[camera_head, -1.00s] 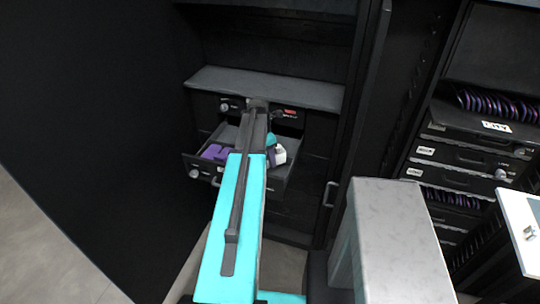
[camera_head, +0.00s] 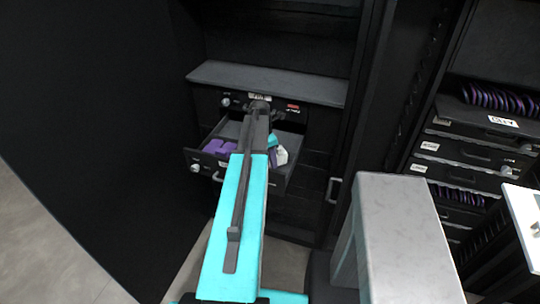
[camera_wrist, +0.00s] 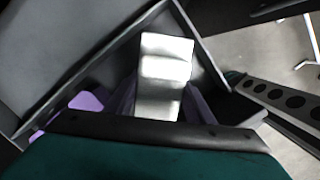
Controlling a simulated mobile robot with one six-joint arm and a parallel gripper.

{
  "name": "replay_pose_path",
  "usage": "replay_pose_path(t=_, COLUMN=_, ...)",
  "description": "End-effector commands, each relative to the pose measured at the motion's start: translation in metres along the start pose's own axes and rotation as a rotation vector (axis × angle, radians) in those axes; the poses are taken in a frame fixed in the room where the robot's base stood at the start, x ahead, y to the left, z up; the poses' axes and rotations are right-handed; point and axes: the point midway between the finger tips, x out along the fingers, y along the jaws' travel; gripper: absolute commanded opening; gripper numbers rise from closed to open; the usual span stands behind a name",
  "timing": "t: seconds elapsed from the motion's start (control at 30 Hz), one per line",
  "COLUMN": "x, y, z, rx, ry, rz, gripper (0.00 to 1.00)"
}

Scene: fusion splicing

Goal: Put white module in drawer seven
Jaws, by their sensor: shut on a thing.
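The white module (camera_head: 281,156) shows at the right side of an open black drawer (camera_head: 207,172). In the wrist view, the white module (camera_wrist: 165,68) is upright in the picture, in front of the drawer's walls. My gripper (camera_wrist: 160,106) is shut on its lower end. In the head view, my gripper (camera_head: 273,146) is mostly hidden behind my arm, with a teal part showing beside the module. Whether the module touches the drawer floor cannot be told. The drawer's number is not readable.
Purple modules (camera_head: 216,147) lie in the drawer's left part. A grey shelf (camera_head: 300,88) juts out above the drawer. A rack with black drawers (camera_head: 465,155) stands at the right, and a pale grey block (camera_head: 405,225) is in front of it.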

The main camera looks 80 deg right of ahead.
Motion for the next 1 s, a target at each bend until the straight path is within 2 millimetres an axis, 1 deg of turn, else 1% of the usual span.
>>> replay_pose_path(t=0.03, x=0.007, y=0.0, z=-0.001, rx=0.0, ry=0.0, rz=0.0, gripper=0.16)
replay_pose_path(t=0.1, x=0.012, y=0.0, z=-0.002, rx=0.0, ry=0.0, rz=0.0, gripper=0.16)
replay_pose_path(t=0.4, x=0.029, y=0.001, z=-0.005, rx=-0.001, ry=-0.001, rz=0.001, gripper=0.16)
replay_pose_path(t=0.6, x=0.032, y=0.001, z=-0.006, rx=-0.001, ry=-0.001, rz=0.002, gripper=0.16)
replay_pose_path(t=1.0, x=0.032, y=0.001, z=-0.006, rx=-0.002, ry=-0.001, rz=0.001, gripper=0.16)
